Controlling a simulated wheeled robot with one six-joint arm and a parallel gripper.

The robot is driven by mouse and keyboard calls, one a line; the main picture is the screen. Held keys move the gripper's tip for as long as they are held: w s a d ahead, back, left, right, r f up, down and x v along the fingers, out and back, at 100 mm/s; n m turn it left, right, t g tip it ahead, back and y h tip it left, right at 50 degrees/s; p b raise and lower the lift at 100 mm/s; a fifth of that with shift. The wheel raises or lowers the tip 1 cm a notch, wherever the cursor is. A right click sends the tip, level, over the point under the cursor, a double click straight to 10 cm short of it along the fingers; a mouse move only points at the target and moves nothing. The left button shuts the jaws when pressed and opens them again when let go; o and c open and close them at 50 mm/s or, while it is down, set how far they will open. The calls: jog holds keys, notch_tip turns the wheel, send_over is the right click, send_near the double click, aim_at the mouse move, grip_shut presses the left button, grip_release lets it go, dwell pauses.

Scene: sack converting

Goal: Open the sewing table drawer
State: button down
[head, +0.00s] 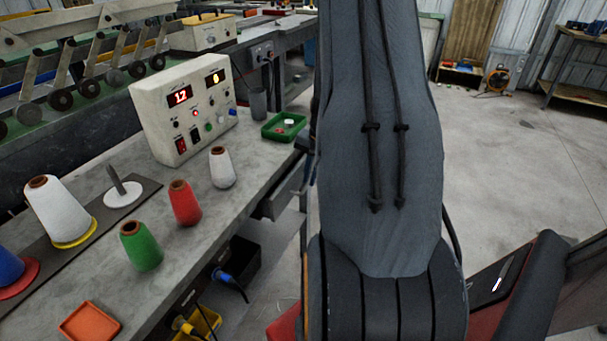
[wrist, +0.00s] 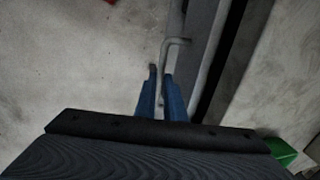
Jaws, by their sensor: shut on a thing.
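The sewing table (head: 225,205) runs along the left of the head view. Its dark grey drawer (head: 283,192) is under the table's right edge, partly hidden by my arm; I cannot tell how far out it stands. In the wrist view, a thin grey bent handle (wrist: 176,42) runs along the drawer side. My gripper (wrist: 161,78) has its two blue fingers on either side of the handle's end and is shut on it. My arm hides the gripper in the head view.
On the table stand thread cones (head: 185,203), a control box (head: 183,110), a grey cup (head: 257,103) and a green tray (head: 284,127). The tray's green corner shows in the wrist view (wrist: 283,152). Open floor (head: 530,150) lies to the right.

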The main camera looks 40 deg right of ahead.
jog(key=s+d, duration=0.3)
jog(key=s, duration=0.4)
jog(key=s+d, duration=0.3)
jog(key=s, duration=0.5)
jog(key=shift+d, duration=0.15)
jog(key=c, duration=1.8)
grip_release()
jog(key=shift+c, duration=0.2)
jog(key=shift+r, duration=0.1)
notch_tip(320, 180, up, 8)
jog(key=s, duration=0.1)
jog(key=shift+s+d+f, duration=0.25)
jog(key=shift+d, duration=0.05)
